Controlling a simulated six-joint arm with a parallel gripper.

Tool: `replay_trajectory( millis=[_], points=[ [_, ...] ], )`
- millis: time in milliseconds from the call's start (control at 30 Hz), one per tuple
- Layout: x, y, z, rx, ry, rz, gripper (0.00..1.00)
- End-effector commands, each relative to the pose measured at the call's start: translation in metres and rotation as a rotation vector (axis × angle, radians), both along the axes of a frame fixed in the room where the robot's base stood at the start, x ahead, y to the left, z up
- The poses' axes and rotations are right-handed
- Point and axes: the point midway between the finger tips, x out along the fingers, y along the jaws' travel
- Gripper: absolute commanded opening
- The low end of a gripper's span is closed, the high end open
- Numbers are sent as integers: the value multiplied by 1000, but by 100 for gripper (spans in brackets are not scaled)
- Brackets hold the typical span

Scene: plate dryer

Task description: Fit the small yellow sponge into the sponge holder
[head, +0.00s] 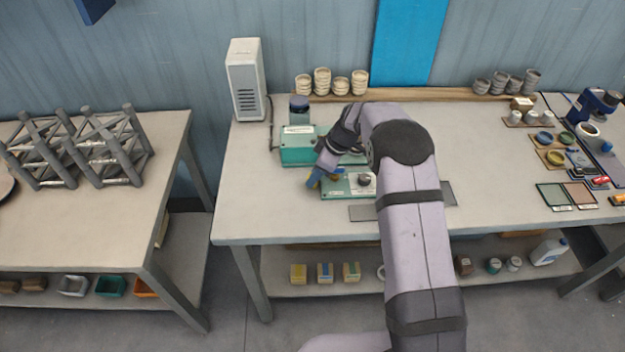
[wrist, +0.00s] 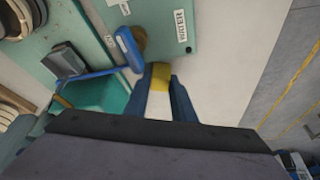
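The small yellow sponge (wrist: 161,76) is in the wrist view, filling the gap between my gripper's two blue fingertips (wrist: 163,85). My gripper (head: 315,180) looks shut on it, with a pale surface showing between the fingers behind it. In the head view the gripper is beside the green boxes at the left of the bench, and a small patch of yellow shows there. I cannot clearly identify the sponge holder in either view; my arm may hide it.
A green box labelled WATER (wrist: 168,8) lies just ahead in the wrist view. A blue lever-like piece (wrist: 127,48) and a brown knob (wrist: 139,36) are close left of the fingers. The pale bench (head: 265,215) is clear at front left. A white tower (head: 247,85) stands behind.

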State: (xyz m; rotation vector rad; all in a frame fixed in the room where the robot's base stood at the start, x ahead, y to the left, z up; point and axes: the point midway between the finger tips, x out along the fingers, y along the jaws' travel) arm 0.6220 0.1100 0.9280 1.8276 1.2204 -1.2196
Motion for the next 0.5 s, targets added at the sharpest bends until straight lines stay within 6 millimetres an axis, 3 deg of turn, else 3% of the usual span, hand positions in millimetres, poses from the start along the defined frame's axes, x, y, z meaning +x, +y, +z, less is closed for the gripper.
replay_trajectory(
  millis=[33,67,167,500],
  points=[
    [0,0,0,0,1,0,9],
    [0,0,0,0,1,0,2],
    [0,0,0,0,1,0,0],
    [0,0,7,1,-1,1,0]
  ],
)
